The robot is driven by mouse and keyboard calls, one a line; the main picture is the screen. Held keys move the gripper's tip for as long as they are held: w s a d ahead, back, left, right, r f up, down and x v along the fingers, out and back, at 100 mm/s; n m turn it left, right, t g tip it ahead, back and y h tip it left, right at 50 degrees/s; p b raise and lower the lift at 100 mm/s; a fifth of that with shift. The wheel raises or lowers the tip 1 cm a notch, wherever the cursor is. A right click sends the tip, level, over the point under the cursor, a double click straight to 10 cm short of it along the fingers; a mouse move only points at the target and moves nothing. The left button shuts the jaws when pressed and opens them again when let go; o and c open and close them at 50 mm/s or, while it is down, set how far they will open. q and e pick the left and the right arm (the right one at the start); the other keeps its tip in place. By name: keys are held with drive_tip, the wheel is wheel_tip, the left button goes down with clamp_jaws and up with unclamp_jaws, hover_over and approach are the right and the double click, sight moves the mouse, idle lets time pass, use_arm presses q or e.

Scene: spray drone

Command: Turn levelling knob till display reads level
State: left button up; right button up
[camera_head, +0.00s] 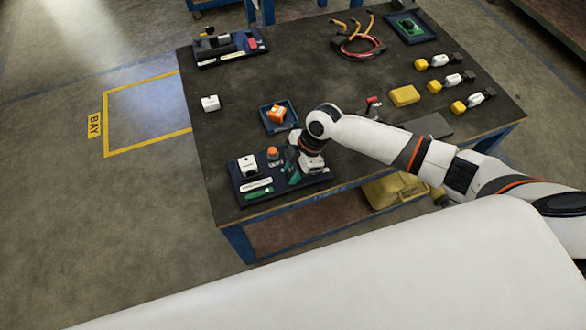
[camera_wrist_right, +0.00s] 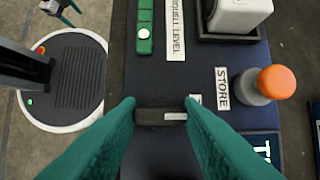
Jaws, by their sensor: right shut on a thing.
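The dark blue panel (camera_head: 240,189) lies at the table's front left corner. My right gripper (camera_head: 303,178) reaches down over its right end. In the right wrist view its teal fingers (camera_wrist_right: 160,115) are shut on the levelling knob (camera_wrist_right: 150,116), a dark bar with a pale stripe. A green level strip (camera_wrist_right: 145,26) lies beside a white label. Part of the display (camera_wrist_right: 263,147) shows at the right, but only cut-off characters are visible, so I cannot read it. My left gripper (camera_wrist_right: 68,13) shows small at the upper left, its fingers apart and empty.
An orange-topped knob (camera_wrist_right: 275,82) stands beside the STORE label, close to my right gripper. A white block (camera_wrist_right: 240,14) sits in a holder on the panel. A blue tray (camera_head: 267,125) with an orange block lies behind.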

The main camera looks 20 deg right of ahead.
drive_tip(key=shift+s+r+m+t+p, duration=0.15)
drive_tip(key=shift+m+t+p, duration=0.15)
drive_tip(key=shift+m+p, duration=0.55)
drive_tip(key=shift+w+r+m+t+p, duration=0.1)
drive_tip(key=shift+m+t+p, duration=0.2)
drive_tip(key=shift+m+p, duration=0.55)
drive_tip(key=m+t+p, duration=0.1)
drive_tip(key=m+p, duration=0.1)
drive_tip(key=p, duration=0.1)
drive_tip(key=shift+s+a+f, duration=0.1)
drive_tip(key=shift+m+h+p, duration=0.3)
drive_tip(key=shift+m, duration=0.1)
drive_tip(key=shift+f, duration=0.1)
drive_tip(key=o, duration=1)
